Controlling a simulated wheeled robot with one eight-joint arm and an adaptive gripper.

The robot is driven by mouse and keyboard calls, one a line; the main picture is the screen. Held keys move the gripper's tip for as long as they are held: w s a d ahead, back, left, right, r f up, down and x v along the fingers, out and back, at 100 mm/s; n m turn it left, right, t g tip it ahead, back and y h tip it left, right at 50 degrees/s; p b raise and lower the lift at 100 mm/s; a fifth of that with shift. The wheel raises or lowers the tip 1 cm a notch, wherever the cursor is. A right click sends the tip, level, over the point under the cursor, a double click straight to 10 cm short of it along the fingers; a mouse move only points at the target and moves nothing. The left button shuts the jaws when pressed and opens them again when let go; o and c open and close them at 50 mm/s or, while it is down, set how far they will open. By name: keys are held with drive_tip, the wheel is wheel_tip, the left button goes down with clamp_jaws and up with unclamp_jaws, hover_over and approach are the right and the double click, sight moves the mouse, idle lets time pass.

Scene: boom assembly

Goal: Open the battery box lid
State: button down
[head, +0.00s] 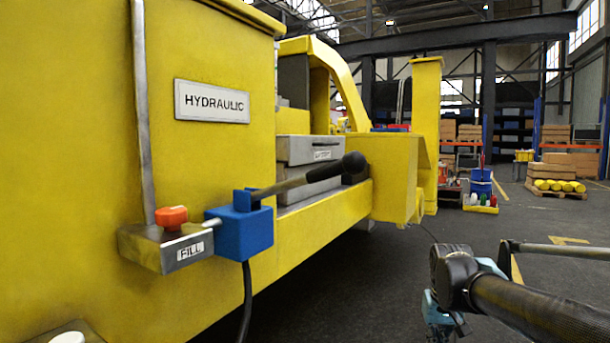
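A grey metal box (300,186) with a small label, probably the battery box, sits on the yellow machine's ledge beyond the HYDRAULIC tank. Its lid (296,150) lies flat on top and looks closed. The black-knobbed lever in front hides part of the box. My gripper (440,318) hangs at the lower right, well to the right of the box and nearer to me, touching nothing that I can see. It is small and partly cut off by the bottom edge, so its fingers cannot be made out.
A lever with a black knob (354,162) sticks out from a blue block (240,226) across the view of the box. A FILL block (168,246) with an orange cap juts out at left. A yellow bracket (392,180) stands right of the box. Dark floor (370,285) beside the machine is clear.

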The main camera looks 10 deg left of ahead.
drive_tip(key=m+t+y, duration=0.3)
drive_tip(key=m+y, duration=1)
drive_tip(key=m, duration=0.9)
approach(296, 173)
drive_tip(key=d+f, duration=0.3)
drive_tip(key=x, duration=0.8)
drive_tip(key=shift+s+a+f, duration=0.2)
drive_tip(key=shift+a+f, duration=0.05)
drive_tip(key=shift+a, duration=0.2)
drive_tip(key=shift+w+a+r, duration=0.15)
drive_tip(key=shift+a+r, duration=0.1)
drive_tip(key=shift+a, duration=0.05)
drive_tip(key=shift+d+r, duration=0.1)
drive_tip(key=shift+r, duration=1.55)
drive_tip(key=shift+r, duration=0.1)
